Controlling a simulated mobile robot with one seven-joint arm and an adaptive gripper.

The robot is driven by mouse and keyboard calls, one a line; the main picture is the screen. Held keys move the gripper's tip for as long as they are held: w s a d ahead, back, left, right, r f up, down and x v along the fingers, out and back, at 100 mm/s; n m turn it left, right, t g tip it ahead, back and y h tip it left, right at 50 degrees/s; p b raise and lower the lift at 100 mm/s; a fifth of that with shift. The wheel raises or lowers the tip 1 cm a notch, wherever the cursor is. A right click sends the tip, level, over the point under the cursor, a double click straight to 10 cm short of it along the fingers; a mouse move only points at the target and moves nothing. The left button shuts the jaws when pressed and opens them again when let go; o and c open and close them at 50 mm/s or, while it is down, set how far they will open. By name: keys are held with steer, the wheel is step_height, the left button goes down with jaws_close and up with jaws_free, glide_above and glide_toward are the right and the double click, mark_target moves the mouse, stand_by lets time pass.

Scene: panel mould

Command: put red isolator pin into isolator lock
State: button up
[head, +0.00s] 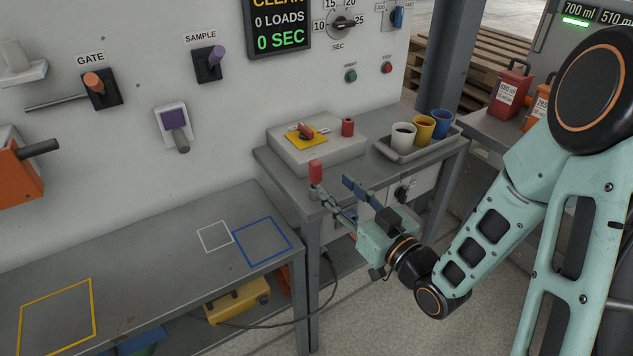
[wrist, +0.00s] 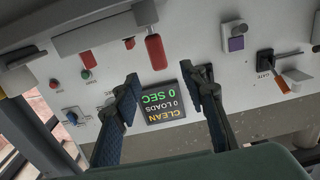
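A small red upright cylinder (head: 348,127), which looks like the isolator pin, stands on a light grey box. Left of it on the box is a yellow plate with a red rotary switch (head: 305,131), which looks like the isolator lock. In the wrist view, which is upside down, the red cylinder (wrist: 129,43) seems to show small near the top. My gripper (head: 333,187) is open and empty, in front of the box and apart from both. In the wrist view nothing lies between its fingers (wrist: 166,90) except the distant wall display.
A red-handled upright lever (head: 316,172) stands close to one fingertip; whether they touch is unclear. A grey tray (head: 393,152) with three cups is right of the box. The lower bench (head: 180,265) with marked squares is bare. Wall levers (head: 97,82) stick out at left.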

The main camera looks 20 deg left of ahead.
mark_target(319, 169)
steer(key=b+x, duration=0.4)
steer(key=shift+w+a+r, duration=0.1)
steer(key=shift+w+a, duration=0.1)
steer(key=shift+a, duration=0.05)
steer(key=x, duration=0.5)
steer(key=shift+w+d+r, duration=0.1)
steer(key=shift+c, duration=0.4)
jaws_close()
